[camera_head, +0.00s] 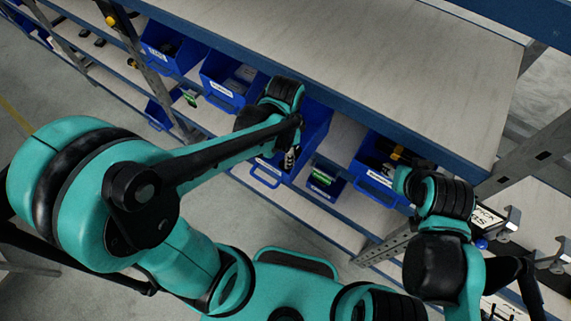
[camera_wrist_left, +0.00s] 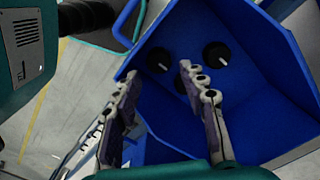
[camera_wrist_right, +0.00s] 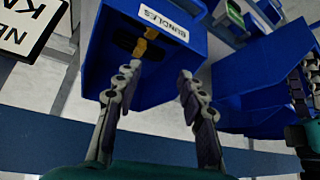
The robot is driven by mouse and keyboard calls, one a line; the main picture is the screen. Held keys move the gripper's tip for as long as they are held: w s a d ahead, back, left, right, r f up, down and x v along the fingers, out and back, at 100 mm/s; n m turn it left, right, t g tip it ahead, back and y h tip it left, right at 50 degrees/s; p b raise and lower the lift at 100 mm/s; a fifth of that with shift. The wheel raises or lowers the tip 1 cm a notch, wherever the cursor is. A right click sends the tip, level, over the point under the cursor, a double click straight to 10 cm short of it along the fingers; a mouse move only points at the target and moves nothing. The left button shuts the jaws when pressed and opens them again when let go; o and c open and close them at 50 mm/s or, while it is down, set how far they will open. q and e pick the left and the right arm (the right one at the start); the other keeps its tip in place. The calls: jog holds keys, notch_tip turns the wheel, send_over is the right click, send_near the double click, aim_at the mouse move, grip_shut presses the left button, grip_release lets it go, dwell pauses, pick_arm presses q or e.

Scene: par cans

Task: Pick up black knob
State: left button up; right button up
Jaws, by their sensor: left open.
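Black round knobs lie in a deep blue bin (camera_wrist_left: 255,105) in the left wrist view. One knob (camera_wrist_left: 158,60) shows between my left fingertips in the picture, and another knob (camera_wrist_left: 216,55) lies to the right. My left gripper (camera_wrist_left: 157,72) is open and empty over the bin; how far it is above the knobs I cannot tell. In the head view this bin (camera_head: 318,122) is partly hidden by my left arm, and no knob is visible there. My right gripper (camera_wrist_right: 161,70) is open and empty in front of another blue bin.
The bin (camera_wrist_right: 112,72) before my right gripper has a white label and holds black and yellow items. Several blue bins (camera_head: 217,85) line the shelf under the worktop (camera_head: 400,70). A small bin with a green item (camera_head: 322,178) sits lower. A metal shelf post stands at the right.

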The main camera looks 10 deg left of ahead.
pick_arm(q)
notch_tip(320, 180, down, 6)
jog(key=shift+r+b, duration=0.1)
jog(key=shift+b, duration=0.6)
jog(key=shift+s, duration=0.1)
jog(key=c, duration=0.8)
jog(key=shift+r, duration=0.15)
